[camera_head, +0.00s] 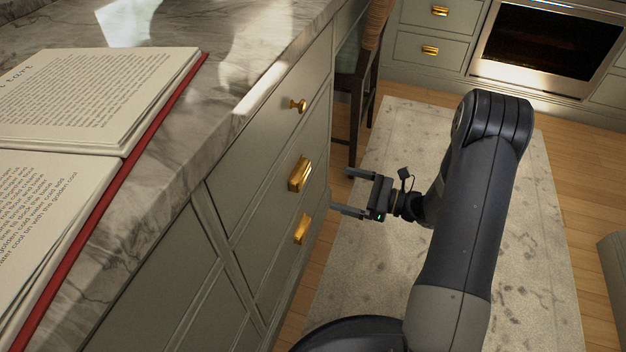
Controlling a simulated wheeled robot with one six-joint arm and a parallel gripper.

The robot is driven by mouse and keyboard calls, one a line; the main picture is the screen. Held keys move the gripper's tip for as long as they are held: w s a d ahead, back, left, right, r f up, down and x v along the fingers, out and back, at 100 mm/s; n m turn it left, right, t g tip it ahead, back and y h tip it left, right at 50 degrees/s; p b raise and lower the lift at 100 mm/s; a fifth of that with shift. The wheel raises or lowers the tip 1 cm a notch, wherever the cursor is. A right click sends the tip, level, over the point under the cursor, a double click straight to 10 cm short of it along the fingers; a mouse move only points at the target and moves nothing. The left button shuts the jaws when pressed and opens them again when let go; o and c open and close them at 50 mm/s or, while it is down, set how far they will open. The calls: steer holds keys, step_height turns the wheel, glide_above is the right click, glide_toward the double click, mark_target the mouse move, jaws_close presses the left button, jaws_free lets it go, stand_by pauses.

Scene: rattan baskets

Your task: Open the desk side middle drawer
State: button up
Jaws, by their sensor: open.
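The desk side has a stack of three grey-green drawers, all looking closed. The middle drawer (267,201) has a gold cup-shaped handle (300,174). My gripper (341,191) is open and empty. In the picture it is right of the middle handle, with its fingers pointing left toward the drawer fronts. It appears apart from the handle; the exact gap cannot be told.
A marble countertop (190,140) with an open red-covered book (90,105) is above the drawers. A dark-legged chair (362,85) stands beyond them. A pale rug (385,260) covers the floor beneath my arm. An oven (545,45) and cabinets stand at the back.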

mark_target(305, 178)
steer(key=b+x, duration=0.2)
steer(key=x, duration=0.8)
steer(key=shift+c, duration=0.2)
steer(key=c, duration=1.3)
steer(key=shift+o, duration=0.2)
steer(key=shift+s, duration=0.1)
steer(key=shift+d, duration=0.15)
